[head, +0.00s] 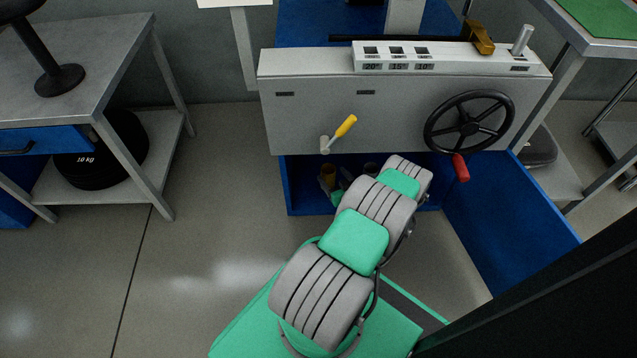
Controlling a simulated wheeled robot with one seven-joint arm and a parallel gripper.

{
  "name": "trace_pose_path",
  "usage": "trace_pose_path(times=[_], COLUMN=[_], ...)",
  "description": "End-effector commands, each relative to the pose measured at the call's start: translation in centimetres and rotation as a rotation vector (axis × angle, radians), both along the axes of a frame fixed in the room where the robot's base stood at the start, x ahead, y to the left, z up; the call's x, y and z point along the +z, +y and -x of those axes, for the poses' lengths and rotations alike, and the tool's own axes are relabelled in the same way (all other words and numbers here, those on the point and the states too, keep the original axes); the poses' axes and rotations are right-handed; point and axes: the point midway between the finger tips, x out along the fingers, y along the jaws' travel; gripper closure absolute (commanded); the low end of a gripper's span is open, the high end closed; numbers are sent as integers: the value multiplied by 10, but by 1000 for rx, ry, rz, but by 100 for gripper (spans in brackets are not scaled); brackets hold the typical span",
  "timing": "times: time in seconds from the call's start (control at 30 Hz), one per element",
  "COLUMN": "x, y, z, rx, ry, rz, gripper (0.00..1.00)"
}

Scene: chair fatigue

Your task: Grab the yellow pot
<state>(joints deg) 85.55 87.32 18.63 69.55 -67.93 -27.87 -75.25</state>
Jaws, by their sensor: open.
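A small dull-yellow pot (329,172) stands in the shadowed blue recess under the grey machine panel. My arm reaches from the bottom of the picture toward this recess. My gripper (335,181) is small and partly hidden there, with its open fingers close to the yellow pot. I cannot tell whether they touch the pot or stand around it. The pot's lower part is hidden.
A dark grey pot (371,168) stands just right of the yellow pot. The panel (305,105) overhangs, with a yellow-handled lever (345,126) and a black handwheel (469,121). A blue side wall (510,205) bounds the right. Floor at left is clear.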

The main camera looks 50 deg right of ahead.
Motion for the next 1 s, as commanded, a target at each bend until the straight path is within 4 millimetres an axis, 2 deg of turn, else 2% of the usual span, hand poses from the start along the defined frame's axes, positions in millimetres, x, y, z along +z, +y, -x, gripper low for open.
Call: trace_pose_path(times=[0.4,0.67,1.0], x=[-25,-23,-23], y=[-26,-29,-29], z=[-58,-64,-64], rx=[9,5,5], ry=[0,1,1], rz=[3,-1,-1], gripper=[26,26,52])
